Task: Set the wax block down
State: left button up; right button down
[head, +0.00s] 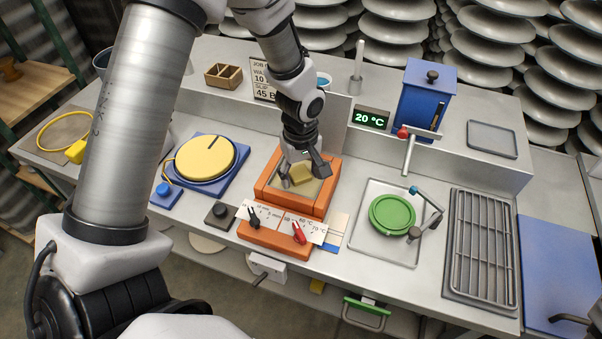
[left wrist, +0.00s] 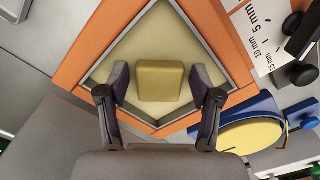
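The wax block (head: 301,174) is a small yellow block with rounded edges. It lies on the pale yellowish floor of the square orange-framed tray (head: 322,207), which also shows in the left wrist view (left wrist: 88,62). My left gripper (head: 304,177) points down into the tray, with its fingers on either side of the block. In the left wrist view the block (left wrist: 160,82) sits between the spread fingertips (left wrist: 162,88), with a visible gap on each side, so the gripper is open and not holding it. My right gripper is not in view.
A yellow disc (head: 206,157) on a blue base stands left of the tray. A dial panel with a red pointer (head: 299,233) is in front. To the right are a green disc (head: 392,214), a metal rack (head: 481,245) and a blue tank (head: 424,98).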

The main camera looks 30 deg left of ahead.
aim_at(301, 175)
pick_arm(q)
notch_tip(301, 175, up, 12)
jog(key=shift+r, duration=0.15)
dwell(0.5)
